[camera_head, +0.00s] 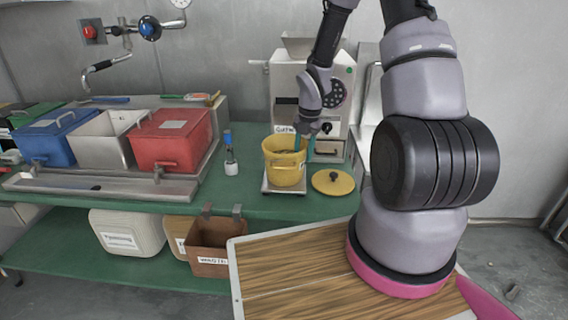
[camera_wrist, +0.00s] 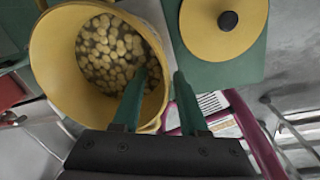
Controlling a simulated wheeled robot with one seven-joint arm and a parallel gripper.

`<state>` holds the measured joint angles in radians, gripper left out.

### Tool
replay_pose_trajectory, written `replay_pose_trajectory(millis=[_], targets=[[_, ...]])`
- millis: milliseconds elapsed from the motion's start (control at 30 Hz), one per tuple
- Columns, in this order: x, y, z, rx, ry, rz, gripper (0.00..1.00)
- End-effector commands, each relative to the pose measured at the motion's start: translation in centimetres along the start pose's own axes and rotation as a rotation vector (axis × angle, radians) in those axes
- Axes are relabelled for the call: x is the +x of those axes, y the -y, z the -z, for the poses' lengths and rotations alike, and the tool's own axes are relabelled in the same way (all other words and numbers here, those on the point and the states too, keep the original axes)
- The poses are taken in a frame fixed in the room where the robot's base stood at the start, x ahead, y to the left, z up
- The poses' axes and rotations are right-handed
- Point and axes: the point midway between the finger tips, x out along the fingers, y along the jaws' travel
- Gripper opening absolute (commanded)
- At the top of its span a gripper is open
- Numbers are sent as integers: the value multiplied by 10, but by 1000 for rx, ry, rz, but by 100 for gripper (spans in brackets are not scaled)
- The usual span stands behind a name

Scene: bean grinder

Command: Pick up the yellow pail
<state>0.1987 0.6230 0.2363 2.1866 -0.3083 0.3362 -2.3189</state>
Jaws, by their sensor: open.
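The yellow pail (camera_head: 284,174) stands upright on a small silver scale (camera_head: 270,188) on the green table. In the wrist view the pail (camera_wrist: 52,75) fills the left side, and pale round pieces (camera_wrist: 108,52) lie inside it. My gripper (camera_head: 304,146) is open at the pail's right side, pointing down. In the wrist view my gripper (camera_wrist: 159,76) has its left teal finger over the pail's opening and its right finger outside the rim. The pail's rim passes between them. Whether either finger touches the wall cannot be told.
A yellow lid with a black knob (camera_head: 333,182) lies right of the pail. The grinder (camera_head: 342,75) stands close behind. A small blue-topped bottle (camera_head: 230,160) and blue, silver and red bins (camera_head: 172,138) are to the left. A brown bin (camera_head: 208,240) hangs at the table's front.

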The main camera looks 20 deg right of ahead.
Motion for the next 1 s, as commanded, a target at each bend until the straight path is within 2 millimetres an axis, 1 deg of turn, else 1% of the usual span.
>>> replay_pose_trajectory(millis=[133, 300, 400, 500, 667, 700, 767, 800, 1000], targets=[[14, 2, 2, 0, -2, 2, 43], [40, 6, 3, 1, -2, 3, 43], [50, 5, 2, 1, -1, 1, 43], [53, 5, 2, 1, 1, 1, 43], [53, 5, 1, 2, 1, 0, 43], [53, 5, 1, 2, 1, 0, 39], [53, 5, 1, 2, 1, 0, 16], [53, 5, 2, 2, 1, 0, 1], [53, 5, 2, 2, 1, 0, 0]])
